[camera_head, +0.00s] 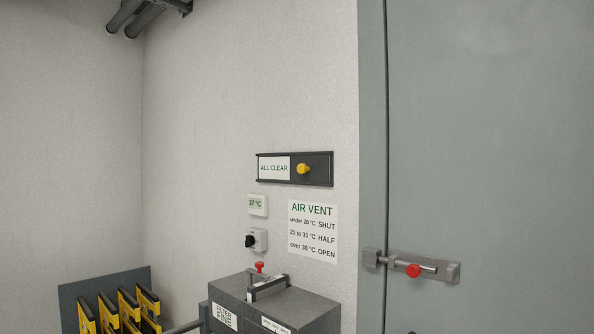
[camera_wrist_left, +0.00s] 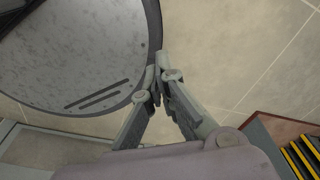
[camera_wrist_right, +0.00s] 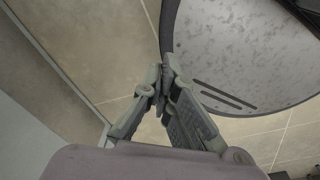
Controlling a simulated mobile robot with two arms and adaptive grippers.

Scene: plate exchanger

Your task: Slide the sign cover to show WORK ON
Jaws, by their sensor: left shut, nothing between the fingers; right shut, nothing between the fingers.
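The sign (camera_head: 294,168) is a dark, wide frame on the wall in the head view. Its left part shows a white panel reading ALL CLEAR (camera_head: 273,168). The dark sign cover (camera_head: 320,168) with a yellow knob (camera_head: 303,169) fills the right part. My left gripper (camera_wrist_left: 160,72) is shut and empty in the left wrist view, above the floor. My right gripper (camera_wrist_right: 164,70) is shut and empty in the right wrist view, also above the floor. Neither gripper shows in the head view, and both are away from the sign.
Below the sign are a thermometer display (camera_head: 258,205), a black-knobbed switch (camera_head: 257,240) and an AIR VENT notice (camera_head: 313,230). A grey box (camera_head: 275,305) with a handle stands beneath. A grey door (camera_head: 490,130) with a red-knobbed bolt (camera_head: 413,270) is at right. Yellow-black pieces (camera_head: 120,310) stand lower left.

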